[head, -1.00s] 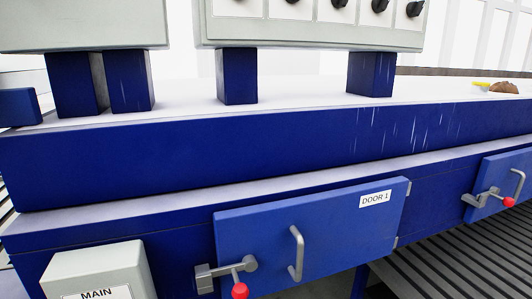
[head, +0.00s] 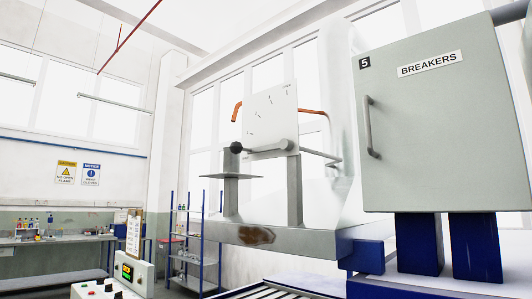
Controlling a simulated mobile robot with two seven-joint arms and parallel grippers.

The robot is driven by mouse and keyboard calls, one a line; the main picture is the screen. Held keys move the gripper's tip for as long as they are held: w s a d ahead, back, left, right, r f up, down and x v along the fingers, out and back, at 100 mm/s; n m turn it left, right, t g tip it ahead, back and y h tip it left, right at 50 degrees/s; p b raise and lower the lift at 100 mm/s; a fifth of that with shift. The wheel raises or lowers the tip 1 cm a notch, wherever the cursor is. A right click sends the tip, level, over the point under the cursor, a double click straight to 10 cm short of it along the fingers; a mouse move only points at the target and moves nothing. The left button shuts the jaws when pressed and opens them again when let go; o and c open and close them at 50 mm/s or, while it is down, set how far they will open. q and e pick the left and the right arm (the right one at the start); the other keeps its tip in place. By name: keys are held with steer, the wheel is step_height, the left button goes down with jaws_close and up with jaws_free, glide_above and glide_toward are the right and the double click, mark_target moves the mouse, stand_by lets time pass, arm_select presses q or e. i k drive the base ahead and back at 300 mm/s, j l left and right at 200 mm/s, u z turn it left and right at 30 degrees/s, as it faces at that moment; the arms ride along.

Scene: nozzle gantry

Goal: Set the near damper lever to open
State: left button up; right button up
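A lever with a black ball knob (head: 236,148) stands at the middle of the head view. Its grey bar (head: 262,149) runs roughly level from the knob at the left to a pivot at the right, on top of a grey post. A pale plate (head: 270,112) with small dark marks is behind it; the marks are too small to read. This looks like a damper lever, but I see no label saying which one. Neither of my grippers is in view.
A grey cabinet labelled BREAKERS (head: 440,125) stands on blue legs at the right. The lever's posts rise from a grey beam (head: 305,240). A control box (head: 112,284), blue shelving (head: 188,245) and a workbench (head: 60,240) are at the left.

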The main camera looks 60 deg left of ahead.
mark_target(235, 147)
steer(key=u, duration=1.75)
